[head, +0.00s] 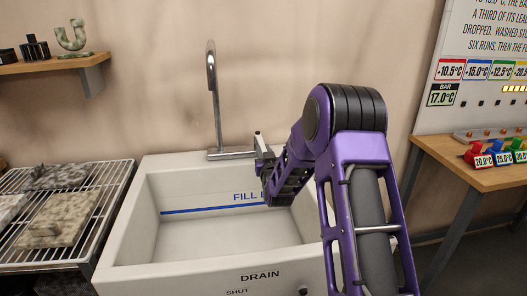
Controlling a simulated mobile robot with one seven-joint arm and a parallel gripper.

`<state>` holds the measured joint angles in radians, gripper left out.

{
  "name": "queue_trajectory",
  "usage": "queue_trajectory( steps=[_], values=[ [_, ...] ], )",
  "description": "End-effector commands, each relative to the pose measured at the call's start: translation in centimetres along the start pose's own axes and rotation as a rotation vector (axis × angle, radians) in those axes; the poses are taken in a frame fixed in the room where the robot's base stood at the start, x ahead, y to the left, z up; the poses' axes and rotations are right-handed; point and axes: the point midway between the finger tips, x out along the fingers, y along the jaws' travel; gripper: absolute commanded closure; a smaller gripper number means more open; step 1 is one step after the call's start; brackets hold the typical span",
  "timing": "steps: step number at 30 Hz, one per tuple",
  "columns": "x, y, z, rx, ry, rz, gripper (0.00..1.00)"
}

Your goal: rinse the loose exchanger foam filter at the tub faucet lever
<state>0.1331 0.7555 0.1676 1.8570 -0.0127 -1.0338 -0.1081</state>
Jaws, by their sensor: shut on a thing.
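The faucet (213,95) stands at the back rim of the white tub (160,272), its tall spout bent over at the top. Its lever (257,138) is a small pale upright piece at the right end of the faucet base. My gripper (262,151) is at that lever, seen from behind, and appears shut on it; the arm partly hides the contact. Mottled grey-beige foam slabs lie on the wire rack at left, one large (62,218) and one darker behind it (60,176). I cannot tell which is the loose exchanger filter. No water stream is visible.
The wire rack (112,178) stands close to the tub's left side. A wooden shelf (60,64) hangs above it. A workbench (480,178) with coloured labelled blocks stands at right. The tub's front carries DRAIN and SHUT markings. The tub interior looks empty where visible.

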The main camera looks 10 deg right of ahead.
Motion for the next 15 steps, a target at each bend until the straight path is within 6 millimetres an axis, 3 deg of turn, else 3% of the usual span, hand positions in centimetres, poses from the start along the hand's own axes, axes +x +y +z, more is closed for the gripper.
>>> queue_trajectory(
  steps=[15],
  values=[
    [0.4, 2.8, -0.1, 0.001, 0.005, -0.213, 1.0]
  ],
)
